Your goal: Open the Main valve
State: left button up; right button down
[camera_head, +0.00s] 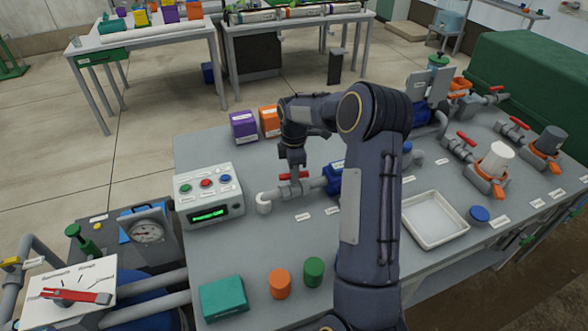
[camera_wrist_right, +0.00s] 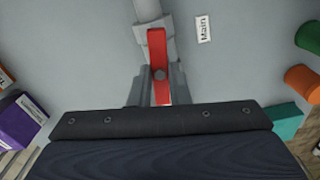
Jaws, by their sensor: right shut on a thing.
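The Main valve's red handle (camera_head: 285,177) sits on a grey pipe (camera_head: 310,186) on the grey bench; it also shows in the right wrist view (camera_wrist_right: 158,55), near the "Main" label (camera_wrist_right: 203,28). There the handle lies roughly in line with the pipe. My right gripper (camera_head: 294,173) points down over the valve and is shut on the handle, with a grey finger on each side of it in the right wrist view (camera_wrist_right: 159,88). The gripper hides part of the handle in the head view. My left gripper is out of view.
A control box (camera_head: 209,194) with buttons stands left of the valve. Purple (camera_head: 244,125) and orange (camera_head: 269,120) boxes stand behind. A teal box (camera_head: 222,297), orange can (camera_head: 280,283) and green can (camera_head: 314,271) stand in front. A white tray (camera_head: 435,241) lies at right.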

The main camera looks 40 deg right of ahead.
jog(key=shift+n, duration=1)
jog(key=c, duration=1.4)
grip_release()
jog(key=shift+o, duration=0.2)
jog(key=shift+r, duration=0.1)
notch_tip(320, 180, up, 8)
jog(key=shift+f+b, duration=0.15)
jog(key=shift+b, duration=0.15)
